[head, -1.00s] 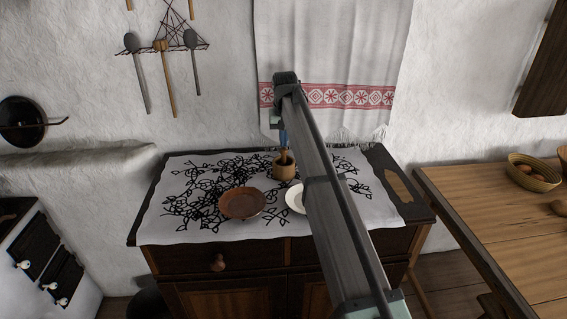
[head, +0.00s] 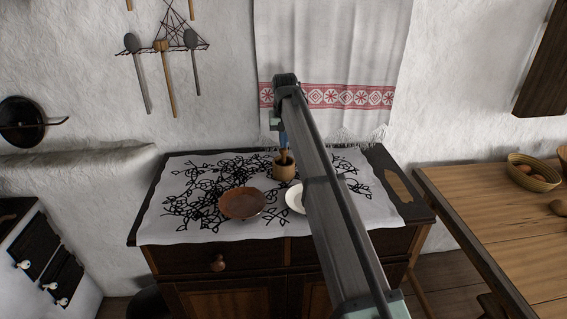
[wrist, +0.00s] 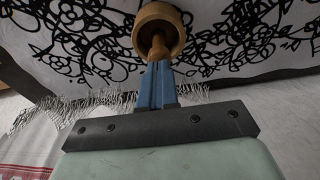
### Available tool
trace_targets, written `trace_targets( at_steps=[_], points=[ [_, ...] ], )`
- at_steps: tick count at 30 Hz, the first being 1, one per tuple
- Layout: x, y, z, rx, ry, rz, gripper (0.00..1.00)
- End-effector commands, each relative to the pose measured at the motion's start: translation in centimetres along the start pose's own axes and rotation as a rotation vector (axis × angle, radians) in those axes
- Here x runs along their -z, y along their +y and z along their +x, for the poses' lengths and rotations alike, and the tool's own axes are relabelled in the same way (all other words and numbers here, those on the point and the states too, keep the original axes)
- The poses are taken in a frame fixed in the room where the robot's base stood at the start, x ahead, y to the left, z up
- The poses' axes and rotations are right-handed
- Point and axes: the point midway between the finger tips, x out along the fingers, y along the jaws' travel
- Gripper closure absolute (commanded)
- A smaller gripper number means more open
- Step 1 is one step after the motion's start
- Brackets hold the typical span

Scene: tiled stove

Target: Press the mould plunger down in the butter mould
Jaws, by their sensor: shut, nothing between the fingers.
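The butter mould (head: 284,172) is a small round wooden cup standing on the patterned cloth, towards its back. The mould plunger (head: 285,159), a wooden knob on a stem, stands up in it. In the wrist view the plunger (wrist: 158,48) shows in front of the open mouth of the mould (wrist: 171,17). My gripper (wrist: 157,68) has its blue fingers shut together and empty, with their tips at the plunger's knob. I cannot tell for sure whether they touch it. In the head view the fingers (head: 283,146) point down above the plunger.
A brown plate (head: 242,204) lies in front of the mould. A white plate (head: 295,200) is partly hidden by my arm. The white cloth (head: 180,220) covers most of the cabinet top. A wooden table with a basket (head: 533,173) stands at right. A towel (head: 332,50) hangs behind.

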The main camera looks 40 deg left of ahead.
Motion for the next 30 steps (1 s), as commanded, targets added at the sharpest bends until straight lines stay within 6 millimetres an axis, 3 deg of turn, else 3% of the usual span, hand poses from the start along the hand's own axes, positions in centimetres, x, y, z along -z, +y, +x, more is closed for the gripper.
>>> trace_targets(
  at_steps=[8,30],
  points=[
    [-0.1,0.0,0.0,0.0,-0.004,0.0,1.0],
    [0.8,0.0,-4.8,0.0,-0.001,0.0,1.0]
  ],
)
